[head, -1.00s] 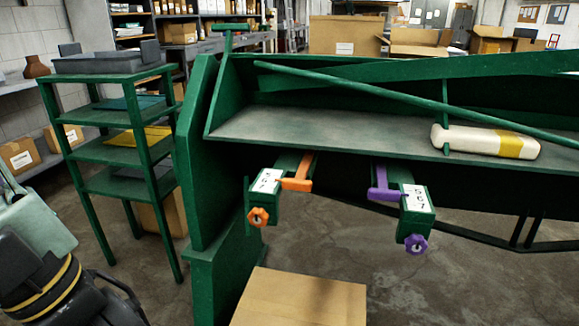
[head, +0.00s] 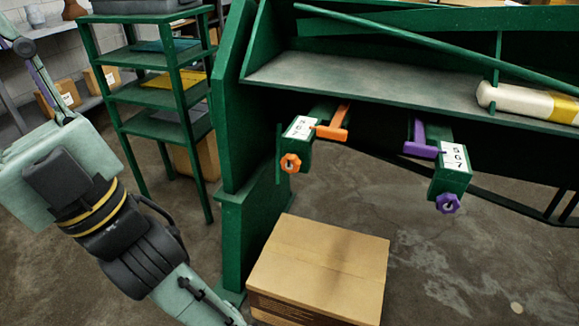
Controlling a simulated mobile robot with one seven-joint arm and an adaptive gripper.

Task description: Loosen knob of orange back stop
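The orange back stop has an orange T-shaped bar (head: 333,130) on a green arm, with a white number label (head: 299,127) beside it. Its orange knob (head: 290,163) sits on the front end of that green block, below the label. To the right is a similar purple stop (head: 421,146) with a purple knob (head: 447,203). Both stops jut out below the bed of a green machine. My arm shows at the left, well apart from the orange knob. My gripper is not clearly in view.
A cardboard box (head: 318,262) stands on the floor below the orange stop. A green shelf rack (head: 150,95) stands at the left behind the machine's green end frame (head: 243,150). A white and yellow roll (head: 530,103) lies on the green bed (head: 390,88). Floor right of the box looks clear.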

